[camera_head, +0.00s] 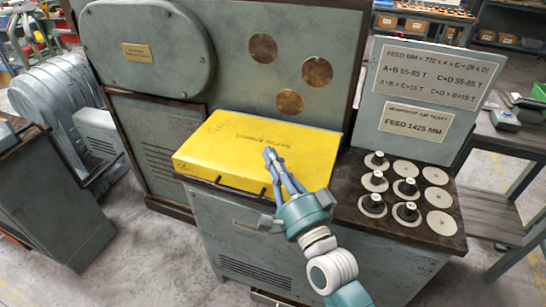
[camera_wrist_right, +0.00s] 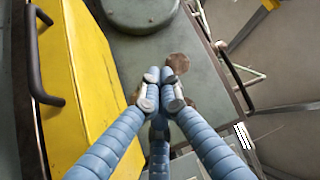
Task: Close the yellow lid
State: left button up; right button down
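The yellow lid (camera_head: 228,145) lies flat, or nearly so, on top of the grey machine cabinet, with dark lettering on its top. A dark bar handle (camera_head: 222,187) runs along its front edge. In the right wrist view the yellow lid (camera_wrist_right: 85,75) fills the left side, with its handle (camera_wrist_right: 38,60) at the far left. My right gripper (camera_head: 269,154) is over the right part of the lid in the head view. Its blue fingers (camera_wrist_right: 160,88) are drawn together at the tips with nothing seen between them. I cannot tell whether they touch the lid. My left gripper is not in view.
Right of the lid, a dark worktop (camera_head: 350,190) carries round discs and several black knobs (camera_head: 376,160). A sign panel (camera_head: 415,100) stands behind it. A tall grey machine panel (camera_head: 230,70) rises behind the lid. Open floor (camera_head: 145,255) lies at the front left.

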jog(key=v, duration=1.2)
